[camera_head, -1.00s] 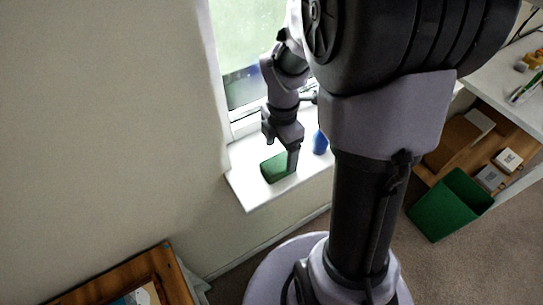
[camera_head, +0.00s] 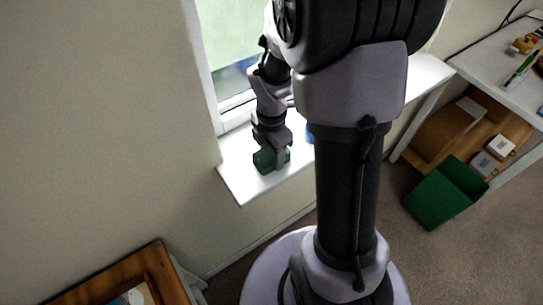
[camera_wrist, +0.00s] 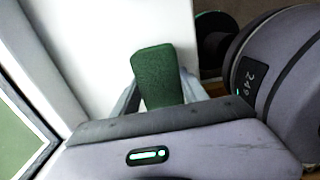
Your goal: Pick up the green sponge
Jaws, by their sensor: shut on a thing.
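The green sponge (camera_head: 264,161) is at the left end of the white windowsill in the head view, partly covered by my gripper (camera_head: 273,158). In the wrist view the sponge (camera_wrist: 156,75) stands out between the two fingers of my gripper (camera_wrist: 160,92), with a finger against each side. The gripper is shut on the sponge. I cannot tell whether the sponge touches the sill or is just above it.
The white windowsill (camera_head: 238,182) runs below the window (camera_head: 228,50). A blue object (camera_head: 309,134) is on the sill, mostly hidden by my arm. A green bin (camera_head: 440,200) stands on the floor at right, near a white desk (camera_head: 480,68). A wooden-framed piece (camera_head: 160,262) is at lower left.

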